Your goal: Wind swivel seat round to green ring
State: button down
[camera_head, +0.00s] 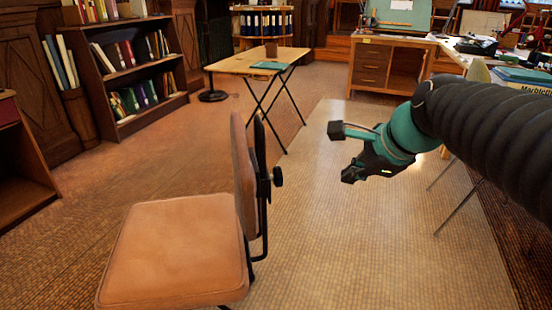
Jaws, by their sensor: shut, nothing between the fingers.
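The swivel seat has a tan-orange padded cushion (172,255) at the lower left of the head view. Its upright backrest (242,178) stands on the cushion's right side, seen nearly edge-on. A black bracket with a round black knob (278,177) is fixed behind the backrest. The base below the cushion is mostly out of frame. My gripper (350,176) is shut and empty. It hangs in the air to the right of the backrest and knob, apart from them in the picture. I see no green ring in this view.
A folding table (235,62) with thin black legs stands behind the seat. A bookshelf (100,85) is at the left, and a wooden desk (368,62) is at the back right. A pale floor strip (400,240) to the right of the seat looks clear.

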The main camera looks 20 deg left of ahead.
jog(key=w+a+m+y+b, duration=0.2)
jog(key=w+a+m+y, duration=0.1)
jog(key=w+a+m, duration=0.65)
jog(key=shift+n+g, duration=0.4)
jog(key=shift+n, duration=0.15)
jog(key=x, duration=0.3)
jog(key=s+a+b+x, duration=0.1)
jog(key=x, duration=0.3)
jog(key=b+x, duration=0.1)
jog(key=x, duration=0.2)
jog(key=shift+s+a, duration=0.2)
jog(key=shift+a, duration=0.3)
jog(key=shift+w+a+r, duration=0.1)
jog(key=shift+w+a, duration=0.4)
jog(key=shift+a, duration=0.35)
jog(key=shift+w+a+r, duration=0.1)
jog(key=shift+w+a, duration=0.4)
jog(key=shift+a, duration=0.3)
